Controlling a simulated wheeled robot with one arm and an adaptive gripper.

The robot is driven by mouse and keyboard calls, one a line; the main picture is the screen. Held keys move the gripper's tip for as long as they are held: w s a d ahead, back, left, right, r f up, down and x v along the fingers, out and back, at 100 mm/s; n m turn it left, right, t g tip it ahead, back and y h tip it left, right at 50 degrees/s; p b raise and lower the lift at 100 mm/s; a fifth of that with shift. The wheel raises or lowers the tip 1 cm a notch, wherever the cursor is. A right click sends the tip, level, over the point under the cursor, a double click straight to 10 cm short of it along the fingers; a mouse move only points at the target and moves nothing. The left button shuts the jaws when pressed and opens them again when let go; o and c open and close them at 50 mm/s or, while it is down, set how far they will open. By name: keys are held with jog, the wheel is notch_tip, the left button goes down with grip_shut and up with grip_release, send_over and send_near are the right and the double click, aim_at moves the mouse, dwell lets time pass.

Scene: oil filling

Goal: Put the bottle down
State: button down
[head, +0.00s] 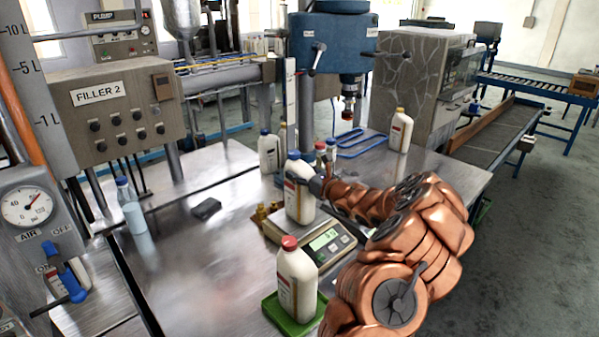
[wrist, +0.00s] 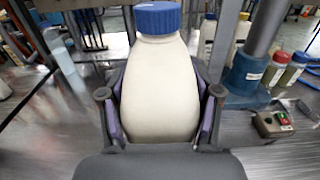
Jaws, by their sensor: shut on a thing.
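The bottle (head: 299,198) is cream white with a blue cap and a label. It is upright over the pan of the digital scale (head: 325,250) in the head view. I cannot tell whether its base touches the pan. My gripper (head: 319,186) comes from the right and is shut on the bottle. In the wrist view the bottle (wrist: 158,92) fills the middle, with a finger against each side. Its lower part is hidden there by my gripper.
A red-capped bottle (head: 297,282) stands on a green tray (head: 283,318) in front of the scale. Brass weights (head: 262,212) sit left of the scale. A blue-capped bottle (head: 268,151) stands behind.

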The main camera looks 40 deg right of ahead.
jog(key=shift+c, duration=1.2)
grip_release()
jog(key=shift+f, duration=0.1)
jog(key=shift+r, duration=0.2)
jog(key=shift+s+d+f, duration=0.1)
jog(key=shift+s, duration=0.25)
jog(key=s+d+b, duration=0.1)
jog(key=s+b, duration=0.2)
jog(key=s, duration=0.8)
jog(key=shift+s+d, duration=0.15)
jog(key=shift+d, duration=0.05)
